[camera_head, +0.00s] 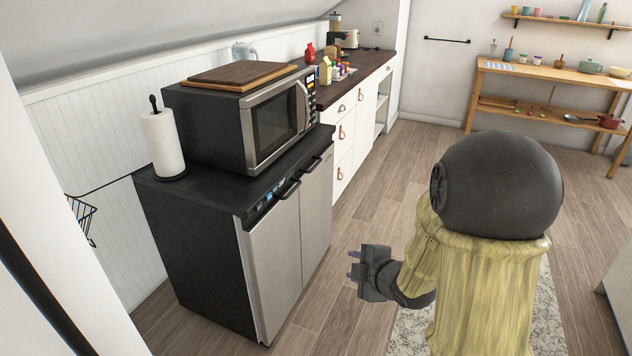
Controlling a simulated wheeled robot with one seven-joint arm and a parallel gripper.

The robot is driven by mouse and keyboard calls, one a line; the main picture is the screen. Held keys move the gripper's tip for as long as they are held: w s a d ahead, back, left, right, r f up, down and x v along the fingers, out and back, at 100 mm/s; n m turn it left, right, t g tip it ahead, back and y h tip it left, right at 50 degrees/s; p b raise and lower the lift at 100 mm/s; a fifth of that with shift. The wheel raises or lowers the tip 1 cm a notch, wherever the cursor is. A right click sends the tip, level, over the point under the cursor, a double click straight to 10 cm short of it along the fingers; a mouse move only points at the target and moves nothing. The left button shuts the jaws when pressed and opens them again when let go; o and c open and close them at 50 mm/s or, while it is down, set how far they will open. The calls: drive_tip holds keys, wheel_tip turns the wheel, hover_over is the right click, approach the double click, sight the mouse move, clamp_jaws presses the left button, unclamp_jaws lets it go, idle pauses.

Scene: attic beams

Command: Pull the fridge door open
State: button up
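The fridge (190,235) is a low black cabinet with two brushed-steel front doors at left centre. Its left door (272,275) and right door (316,210) both look shut. Dark handles sit at the tops of the doors, one on the left door (290,190) and one on the right door (313,164). A small lit panel (265,202) is beside the left handle. My gripper (354,268) is in front of the doors, to their right and lower than the handles. Its two purple-tipped fingers point left and are apart, with nothing between them. It touches nothing.
A black microwave (270,125) with a wooden board (240,76) on it and a paper towel roll (162,143) stand on the fridge. A white counter (355,130) with a dark top continues behind. A wooden shelf table (545,72) is at back right. The wooden floor (400,190) between is clear.

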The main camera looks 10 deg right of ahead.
drive_tip(key=s+a+f+n+y+b, duration=0.1)
drive_tip(key=a+f+n+y+b, duration=0.4)
drive_tip(key=f+n+y+b, duration=0.2)
drive_tip(key=f+n+b, duration=0.2)
drive_tip(key=n, duration=0.1)
drive_tip(key=shift+y, duration=0.4)
drive_tip(key=shift+a, duration=0.2)
